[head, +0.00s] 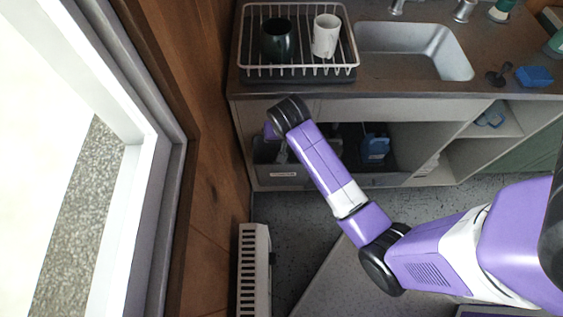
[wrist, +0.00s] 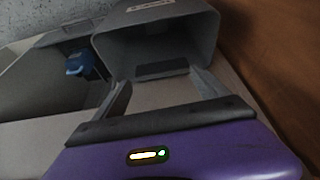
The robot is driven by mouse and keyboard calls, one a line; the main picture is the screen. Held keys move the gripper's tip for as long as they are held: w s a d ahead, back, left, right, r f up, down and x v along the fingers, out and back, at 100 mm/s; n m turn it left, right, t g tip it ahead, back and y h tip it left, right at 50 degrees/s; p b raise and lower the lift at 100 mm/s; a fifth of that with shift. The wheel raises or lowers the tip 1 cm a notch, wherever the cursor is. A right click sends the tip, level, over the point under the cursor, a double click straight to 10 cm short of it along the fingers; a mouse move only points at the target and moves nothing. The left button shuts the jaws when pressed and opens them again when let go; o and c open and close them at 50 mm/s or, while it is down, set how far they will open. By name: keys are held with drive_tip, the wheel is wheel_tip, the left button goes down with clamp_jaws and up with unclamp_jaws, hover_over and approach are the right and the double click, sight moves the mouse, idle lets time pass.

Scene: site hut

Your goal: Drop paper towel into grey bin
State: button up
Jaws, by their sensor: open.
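The grey bin (head: 280,178) stands in the open cabinet under the sink, at its left end, with a pale label on its front. In the wrist view the bin (wrist: 185,28) fills the top middle, its mouth facing the camera. My gripper (wrist: 162,90) is open, its two fingers apart and pointing toward the bin's mouth. In the head view my gripper is mostly hidden behind my wrist, just above the bin. I cannot make out a paper towel in either view. A dark rectangular patch shows in the bin's mouth; I cannot tell what it is.
The counter's front edge (head: 400,92) overhangs the cabinet close to my wrist. A blue jug (head: 375,147) stands right of the bin. A wooden wall (head: 215,190) is close on the left. A dish rack (head: 298,72) with two mugs sits above.

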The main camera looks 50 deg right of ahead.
drive_tip(key=v, duration=0.7)
drive_tip(key=shift+s+r, duration=0.15)
drive_tip(key=shift+r, duration=0.2)
drive_tip(key=shift+a, duration=0.1)
drive_tip(key=s+a+n+t, duration=0.6)
drive_tip(key=s+a+n, duration=0.15)
drive_tip(key=s, duration=0.25)
drive_tip(key=s+a+r+n+t+y, duration=0.1)
drive_tip(key=s+a+r+t, duration=0.2)
drive_tip(key=s+r, duration=0.3)
drive_tip(key=s+a+r+n+t+y, duration=0.1)
drive_tip(key=s+a+r+t+y, duration=0.1)
drive_tip(key=s+a+r, duration=0.4)
wheel_tip(320, 180, up, 3)
drive_tip(key=shift+a+r+t, duration=0.1)
drive_tip(key=shift+a+t, duration=0.2)
drive_tip(key=shift+t, duration=0.3)
idle(0.5)
